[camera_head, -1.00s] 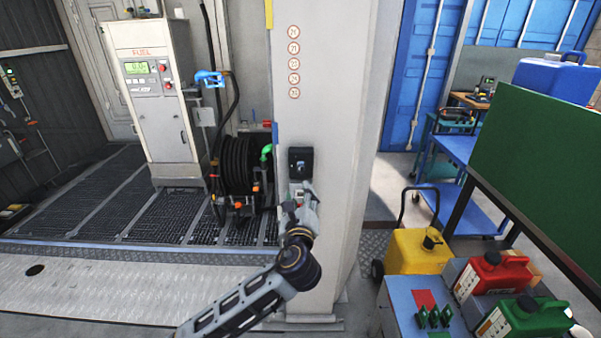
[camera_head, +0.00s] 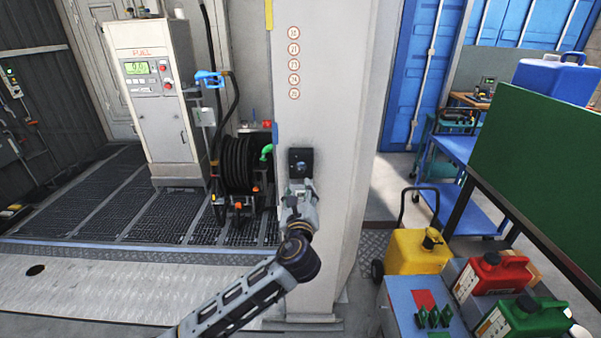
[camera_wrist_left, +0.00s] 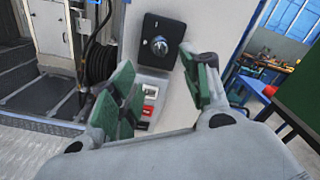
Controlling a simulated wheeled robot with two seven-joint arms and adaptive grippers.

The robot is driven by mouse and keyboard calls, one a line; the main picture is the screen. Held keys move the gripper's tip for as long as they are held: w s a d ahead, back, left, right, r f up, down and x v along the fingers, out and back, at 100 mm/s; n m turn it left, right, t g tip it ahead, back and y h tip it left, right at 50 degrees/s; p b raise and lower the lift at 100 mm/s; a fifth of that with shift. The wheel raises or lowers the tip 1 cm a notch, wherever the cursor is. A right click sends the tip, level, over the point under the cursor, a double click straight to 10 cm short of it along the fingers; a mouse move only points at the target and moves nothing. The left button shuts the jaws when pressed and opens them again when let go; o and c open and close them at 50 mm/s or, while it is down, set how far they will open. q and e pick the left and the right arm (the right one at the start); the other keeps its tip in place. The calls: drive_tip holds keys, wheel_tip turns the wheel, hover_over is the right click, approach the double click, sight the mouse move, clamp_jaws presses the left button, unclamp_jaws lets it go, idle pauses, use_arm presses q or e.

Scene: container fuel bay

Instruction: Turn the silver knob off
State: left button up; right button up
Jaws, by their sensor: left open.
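The silver knob (camera_wrist_left: 159,46) sits on a black square plate (camera_wrist_left: 149,62) on the light grey pillar, clear in the left wrist view. In the head view the black plate (camera_head: 293,161) shows just above my left gripper (camera_head: 301,184), and the knob is small there. My left gripper also shows in the left wrist view (camera_wrist_left: 160,90), with its green-padded fingers apart and empty. The knob lies beyond the fingertips, in line with the gap between them, and nothing touches it. My right gripper is in neither view.
A box with a red switch (camera_wrist_left: 148,110) is on the pillar below the plate. A hose reel (camera_head: 238,165) and fuel pump (camera_head: 150,100) stand left. A cart (camera_head: 412,295) with red (camera_head: 492,273) and green (camera_head: 525,318) cans stands right.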

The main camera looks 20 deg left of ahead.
sight(300, 171)
use_arm(q)
drive_tip(key=shift+p+x, duration=0.8)
drive_tip(key=shift+x, duration=5)
drive_tip(key=shift+w, duration=0.1)
drive_tip(key=c, duration=1)
drive_tip(key=shift+c, duration=0.2)
drive_tip(key=shift+f+n, duration=0.1)
drive_tip(key=shift+n, duration=0.4)
drive_tip(key=n+b, duration=0.2)
drive_tip(key=n, duration=0.3)
drive_tip(key=shift+f+b, duration=0.15)
drive_tip(key=shift+b, duration=0.15)
drive_tip(key=n+b, duration=0.2)
drive_tip(key=n, duration=0.4)
